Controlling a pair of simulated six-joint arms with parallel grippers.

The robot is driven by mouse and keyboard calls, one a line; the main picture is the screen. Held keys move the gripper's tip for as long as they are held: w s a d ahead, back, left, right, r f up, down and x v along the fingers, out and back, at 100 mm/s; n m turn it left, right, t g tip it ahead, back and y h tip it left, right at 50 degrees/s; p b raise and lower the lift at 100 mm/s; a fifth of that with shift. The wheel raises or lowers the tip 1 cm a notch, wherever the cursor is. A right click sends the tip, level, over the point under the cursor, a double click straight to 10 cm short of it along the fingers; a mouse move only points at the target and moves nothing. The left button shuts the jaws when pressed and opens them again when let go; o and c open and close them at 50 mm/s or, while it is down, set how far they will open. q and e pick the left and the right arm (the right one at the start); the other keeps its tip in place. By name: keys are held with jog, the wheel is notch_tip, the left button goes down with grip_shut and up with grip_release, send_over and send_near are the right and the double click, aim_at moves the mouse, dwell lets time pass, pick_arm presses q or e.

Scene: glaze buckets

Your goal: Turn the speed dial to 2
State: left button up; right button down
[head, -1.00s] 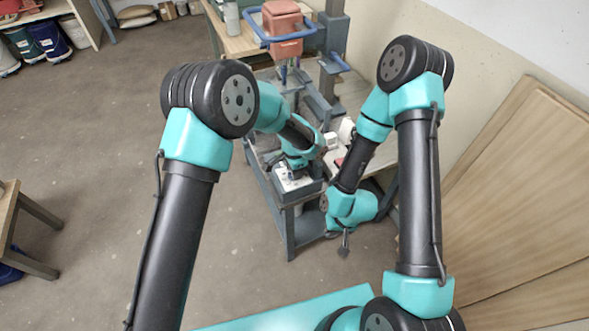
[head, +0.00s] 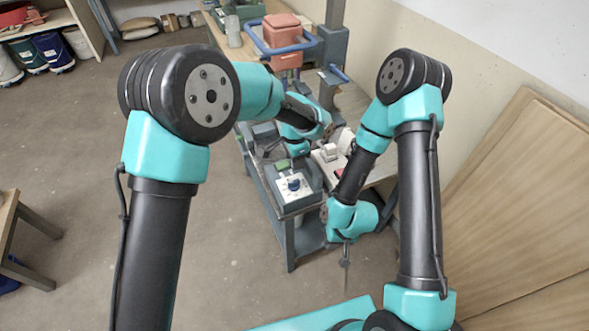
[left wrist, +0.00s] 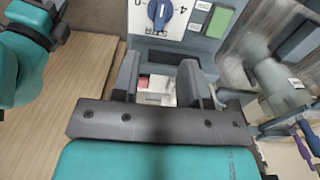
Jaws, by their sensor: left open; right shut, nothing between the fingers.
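The speed dial (head: 293,184) is a blue knob on a white plate, on the grey control box at the front of the cart. It also shows at the top edge of the left wrist view (left wrist: 160,14), with printed numbers including a 4 and a 0 beside it. I cannot tell its exact setting. My left gripper (head: 269,147) is open and empty, beyond the dial in the head view. In the left wrist view its fingers (left wrist: 158,78) are apart and clear of the knob. My right gripper (head: 346,258) is shut and empty, low in front of the cart's right side.
A green button (head: 282,164) sits behind the dial; it shows beside the plate in the left wrist view (left wrist: 219,20). A white device (head: 330,152) stands to the right. Floor left of the cart is clear.

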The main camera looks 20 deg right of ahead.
pick_arm(q)
notch_tip(320, 180, up, 6)
jog(key=shift+r, duration=0.2)
dwell(0.4)
jog(key=s+a+f+n+g+h, duration=0.15)
jog(key=a+f+n, duration=0.25)
jog(key=a+f, duration=0.6)
jog(key=s+a+f+n+t+h, duration=0.15)
jog(key=a+f+n, duration=0.25)
jog(key=a+f, duration=0.6)
jog(key=s+a+f+n, duration=0.4)
jog(key=s+a+n, duration=0.1)
jog(key=s+a, duration=0.3)
jog(key=s+a+f+n, duration=0.3)
jog(key=s+a+n, duration=0.2)
jog(key=s+a, duration=0.4)
jog(key=shift+a+f+t+h, duration=0.4)
jog(key=shift+a, duration=0.05)
